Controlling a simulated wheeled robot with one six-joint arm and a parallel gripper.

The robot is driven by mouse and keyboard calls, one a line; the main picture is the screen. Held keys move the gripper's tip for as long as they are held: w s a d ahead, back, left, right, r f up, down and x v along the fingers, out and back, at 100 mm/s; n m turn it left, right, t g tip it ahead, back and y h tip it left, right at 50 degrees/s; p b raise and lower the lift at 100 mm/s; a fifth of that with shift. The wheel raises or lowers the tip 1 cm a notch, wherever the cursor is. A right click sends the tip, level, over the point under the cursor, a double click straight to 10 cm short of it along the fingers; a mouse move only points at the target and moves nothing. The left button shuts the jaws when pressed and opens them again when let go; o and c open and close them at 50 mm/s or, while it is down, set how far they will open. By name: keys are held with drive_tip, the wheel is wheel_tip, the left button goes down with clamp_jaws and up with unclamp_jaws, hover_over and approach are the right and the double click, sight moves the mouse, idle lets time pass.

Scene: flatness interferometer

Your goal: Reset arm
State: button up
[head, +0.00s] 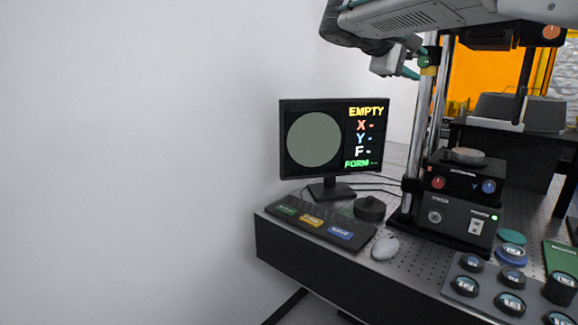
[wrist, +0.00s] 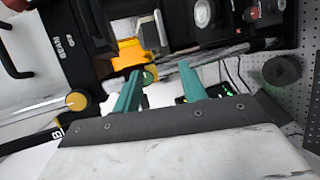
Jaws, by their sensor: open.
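My gripper (head: 416,67) is at the top of the head view, beside the upper part of the interferometer's chrome columns (head: 432,110). Its two teal fingers also show in the wrist view (wrist: 160,70), spread apart with nothing held between them. A green knob and a yellow part lie beyond the fingers there; I cannot tell how far off. The interferometer base (head: 459,217) carries a small stage with a round metal piece (head: 466,155) on top, red and blue knobs, and a lit green lamp. The monitor (head: 333,139) shows a plain grey disc and reads EMPTY.
A grey tray (head: 487,287) with several round optics stands at the front right. The left side is bare wall.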

drive_tip(key=s+f+g+y, duration=0.15)
drive_tip(key=s+f, duration=0.25)
drive_tip(key=f, duration=0.4)
drive_tip(key=s+f+m+g+y, duration=0.1)
drive_tip(key=s+f+m+y, duration=0.1)
drive_tip(key=s+f, duration=0.5)
drive_tip(key=s+f+m+g+y, duration=0.1)
drive_tip(key=s+f+y, duration=0.4)
drive_tip(key=s, duration=1.1)
drive_tip(key=s+f+m+g+y, duration=0.1)
drive_tip(key=s+f+m+y, duration=0.2)
drive_tip(key=s+f, duration=0.8)
drive_tip(key=shift+s+a+m+y, duration=0.35)
drive_tip(key=shift+s+y, duration=0.2)
drive_tip(key=shift+s, duration=0.3)
drive_tip(key=shift+g, duration=0.25)
